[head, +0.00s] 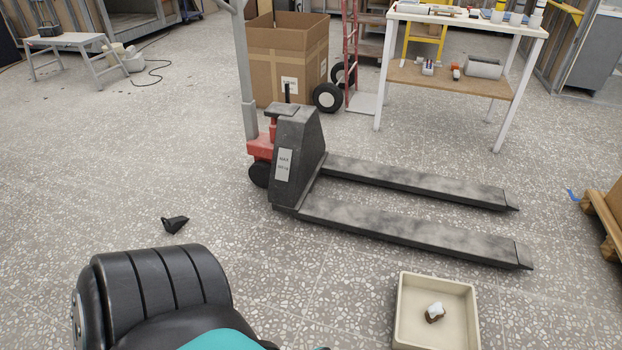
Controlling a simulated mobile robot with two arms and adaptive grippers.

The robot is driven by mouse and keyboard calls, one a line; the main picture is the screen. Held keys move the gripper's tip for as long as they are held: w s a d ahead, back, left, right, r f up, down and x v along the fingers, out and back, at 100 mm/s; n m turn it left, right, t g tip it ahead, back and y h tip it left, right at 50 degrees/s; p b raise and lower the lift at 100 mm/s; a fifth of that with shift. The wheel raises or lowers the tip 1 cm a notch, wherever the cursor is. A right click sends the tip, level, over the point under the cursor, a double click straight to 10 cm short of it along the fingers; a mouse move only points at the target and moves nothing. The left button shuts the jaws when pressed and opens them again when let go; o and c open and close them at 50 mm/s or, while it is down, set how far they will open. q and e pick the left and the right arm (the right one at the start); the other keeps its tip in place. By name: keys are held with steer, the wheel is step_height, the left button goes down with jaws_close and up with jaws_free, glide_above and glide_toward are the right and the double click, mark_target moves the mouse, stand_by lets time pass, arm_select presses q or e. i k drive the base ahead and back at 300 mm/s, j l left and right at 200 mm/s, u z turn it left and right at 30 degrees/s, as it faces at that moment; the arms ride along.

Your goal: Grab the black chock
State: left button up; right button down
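The black chock (174,224) lies on the speckled floor at the left of the head view. It is a small dark wedge, apart from the pallet truck and with bare floor around it. One of my own black and teal arm or body links fills the lower left of the view, just below the chock. Neither of my grippers shows, so their state is hidden.
A grey pallet truck (400,215) stands right of the chock, forks pointing right. A beige tray (401,318) with a small brown and white item sits at the lower right. A cardboard box (292,57), hand truck (350,60) and workbench (470,80) stand behind. Left floor is open.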

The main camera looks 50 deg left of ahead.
mark_target(172, 224)
steer(key=u, duration=0.45)
steer(key=j+u, duration=0.15)
steer(key=u, duration=0.3)
steer(key=k+j+u, duration=0.1)
steer(key=u, duration=0.3)
steer(key=j+u, duration=0.1)
steer(key=u, duration=0.35)
steer(key=j+u, duration=0.1)
steer(key=u, duration=0.8)
steer(key=i+j, duration=0.05)
